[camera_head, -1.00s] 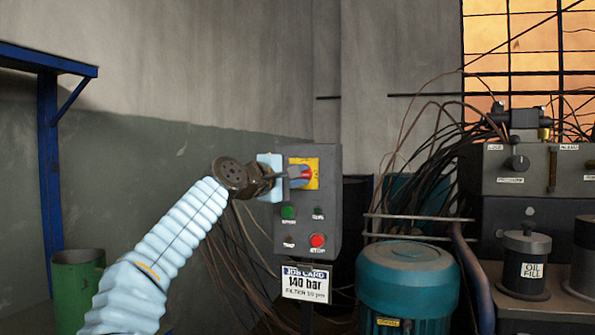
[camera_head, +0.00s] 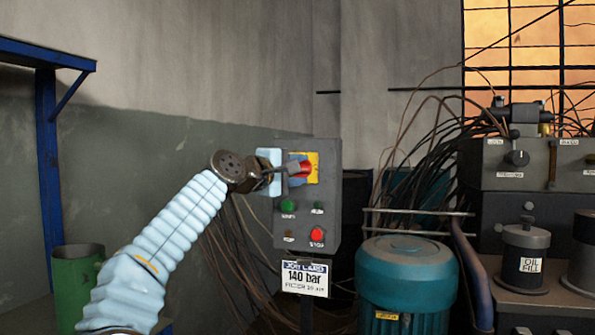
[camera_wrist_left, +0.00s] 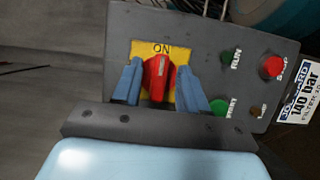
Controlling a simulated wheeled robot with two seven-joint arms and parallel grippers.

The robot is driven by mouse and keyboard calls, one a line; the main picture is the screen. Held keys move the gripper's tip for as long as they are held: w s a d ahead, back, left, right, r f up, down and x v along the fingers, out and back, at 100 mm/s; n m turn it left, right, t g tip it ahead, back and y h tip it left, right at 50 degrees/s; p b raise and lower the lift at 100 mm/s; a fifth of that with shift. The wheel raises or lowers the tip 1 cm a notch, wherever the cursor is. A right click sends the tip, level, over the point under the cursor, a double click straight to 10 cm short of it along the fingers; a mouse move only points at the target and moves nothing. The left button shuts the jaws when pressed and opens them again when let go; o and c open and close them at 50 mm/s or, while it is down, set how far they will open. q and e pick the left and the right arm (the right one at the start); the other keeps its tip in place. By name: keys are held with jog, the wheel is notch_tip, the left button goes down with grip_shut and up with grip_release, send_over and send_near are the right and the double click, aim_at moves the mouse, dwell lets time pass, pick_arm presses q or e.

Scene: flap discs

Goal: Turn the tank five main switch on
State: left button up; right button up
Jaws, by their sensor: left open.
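The red switch knob (camera_head: 304,169) sits on a yellow plate (camera_head: 313,160) at the top of a grey control box (camera_head: 328,208). In the left wrist view the red knob (camera_wrist_left: 157,82) stands between my blue fingers, its ridge lying along the line toward the "ON" label (camera_wrist_left: 162,49). My left gripper (camera_head: 295,166) is open around the knob, reaching in from the left. In the left wrist view the left gripper (camera_wrist_left: 160,84) has one finger on each side of the knob, with narrow gaps. The lower part of the yellow plate is hidden there. My right gripper is not in view.
Green (camera_head: 288,206) and red (camera_head: 317,235) push buttons sit below the switch. A "140 bar" sign (camera_head: 306,278) hangs under the box. A teal motor (camera_head: 406,285) stands to the right, with loose cables behind. A green bin (camera_head: 76,280) is at lower left.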

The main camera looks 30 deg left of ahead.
pick_arm(q)
jog(key=s+a+b, duration=0.2)
jog(key=s+b, duration=0.2)
jog(key=s, duration=0.9)
jog(key=shift+s, duration=0.2)
